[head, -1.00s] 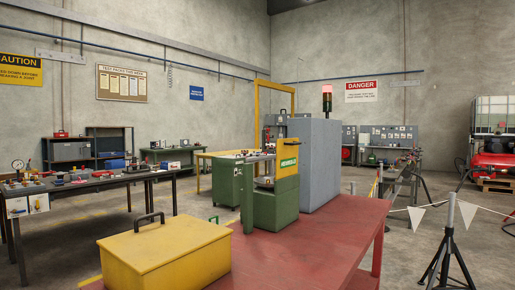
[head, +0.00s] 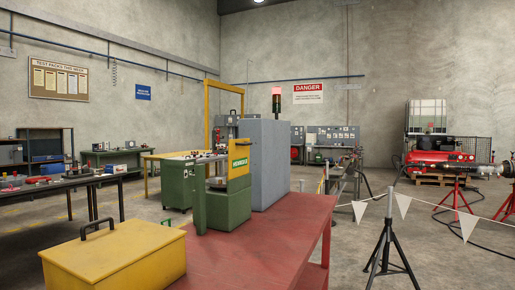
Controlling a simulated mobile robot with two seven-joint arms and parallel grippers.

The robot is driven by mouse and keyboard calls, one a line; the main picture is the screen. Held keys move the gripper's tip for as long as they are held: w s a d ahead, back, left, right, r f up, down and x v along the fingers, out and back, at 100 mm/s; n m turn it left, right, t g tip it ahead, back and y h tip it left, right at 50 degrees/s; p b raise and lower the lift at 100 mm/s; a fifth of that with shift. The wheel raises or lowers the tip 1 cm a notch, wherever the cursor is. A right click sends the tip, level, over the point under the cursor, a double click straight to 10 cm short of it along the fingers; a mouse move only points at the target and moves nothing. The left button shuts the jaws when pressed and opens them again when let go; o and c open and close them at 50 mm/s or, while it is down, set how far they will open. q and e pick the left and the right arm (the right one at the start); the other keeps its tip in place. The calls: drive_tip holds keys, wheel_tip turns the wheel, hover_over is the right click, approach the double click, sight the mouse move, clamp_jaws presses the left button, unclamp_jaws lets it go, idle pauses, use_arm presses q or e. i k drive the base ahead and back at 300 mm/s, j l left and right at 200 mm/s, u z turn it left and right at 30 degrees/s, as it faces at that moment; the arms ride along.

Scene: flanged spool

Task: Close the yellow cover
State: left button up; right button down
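A yellow box with a flat lid and a dark handle (head: 115,262) stands at the lower left, on or beside the red table; its lid looks shut. Farther back, a green machine (head: 226,207) carries a yellow panel (head: 239,165) with a green label on its upper part. The panel stands upright, and an open gap with a round part shows beside it. I cannot tell which of these yellow parts is the cover. Neither of my grippers is in view.
The red table (head: 265,240) fills the lower middle, its top bare on the right. A grey cabinet (head: 264,165) with a signal light stands behind the machine. A black tripod stand (head: 386,240) and pennant line block the right floor. A dark workbench (head: 65,182) stands left.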

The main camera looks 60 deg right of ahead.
sight(238, 158)
drive_tip(key=l+u, duration=0.25)
drive_tip(key=l, duration=0.4)
drive_tip(key=k+l, duration=0.1)
drive_tip(key=l, duration=0.55)
drive_tip(key=k+l, duration=0.1)
drive_tip(key=l, duration=1.2)
drive_tip(key=k+l, duration=0.15)
drive_tip(key=l, duration=0.5)
drive_tip(key=k+l, duration=0.1)
drive_tip(key=l, duration=0.55)
drive_tip(key=k+l, duration=0.1)
drive_tip(key=l, duration=0.55)
